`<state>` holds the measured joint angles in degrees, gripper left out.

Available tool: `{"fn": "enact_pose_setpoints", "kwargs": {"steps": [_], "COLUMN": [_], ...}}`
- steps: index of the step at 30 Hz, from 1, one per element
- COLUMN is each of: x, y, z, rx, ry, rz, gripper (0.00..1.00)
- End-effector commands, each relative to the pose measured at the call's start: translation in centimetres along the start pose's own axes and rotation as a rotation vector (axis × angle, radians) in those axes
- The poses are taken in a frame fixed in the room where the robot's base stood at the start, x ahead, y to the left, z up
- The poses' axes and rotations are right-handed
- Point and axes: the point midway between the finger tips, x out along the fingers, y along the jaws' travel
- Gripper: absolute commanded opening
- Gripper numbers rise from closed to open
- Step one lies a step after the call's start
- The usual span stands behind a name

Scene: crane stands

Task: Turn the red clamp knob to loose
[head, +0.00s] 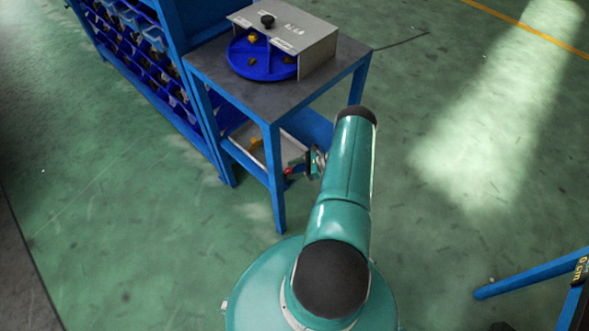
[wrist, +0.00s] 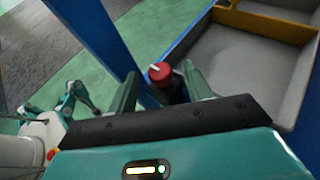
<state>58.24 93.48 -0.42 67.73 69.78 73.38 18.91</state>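The red clamp knob (wrist: 160,73) has a white mark on top, which points to the upper left in the wrist view. In the head view the knob (head: 289,171) is a small red spot at the lower front of the blue stand. My gripper (wrist: 163,76) is open, with one finger on each side of the knob. A gap shows between the knob and each finger, and I see no contact. In the head view my gripper (head: 316,161) is small and partly hidden by my arm. Any label for loose is not readable.
A grey tray (wrist: 250,62) with a yellow divider lies right of the knob. A blue stand leg (wrist: 103,35) rises close on the left. Above, the stand's top (head: 222,75) carries a metal box with a blue round tray. Open green floor lies to the right.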

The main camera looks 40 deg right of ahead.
Motion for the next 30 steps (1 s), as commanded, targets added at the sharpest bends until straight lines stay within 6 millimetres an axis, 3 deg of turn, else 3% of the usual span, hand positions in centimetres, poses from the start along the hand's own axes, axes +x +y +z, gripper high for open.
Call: {"fn": "enact_pose_setpoints", "kwargs": {"steps": [8,13,30], "x": [0.0,-1.4,-12.6], "y": [0.0,-0.1,-0.1], "z": [0.0,0.1,0.0], "rx": [0.000,-0.001,-0.001], "ry": [-0.001,-0.001,0.001], "rz": [0.000,-0.002,-0.002], "gripper": [0.50,0.50,0.50]}}
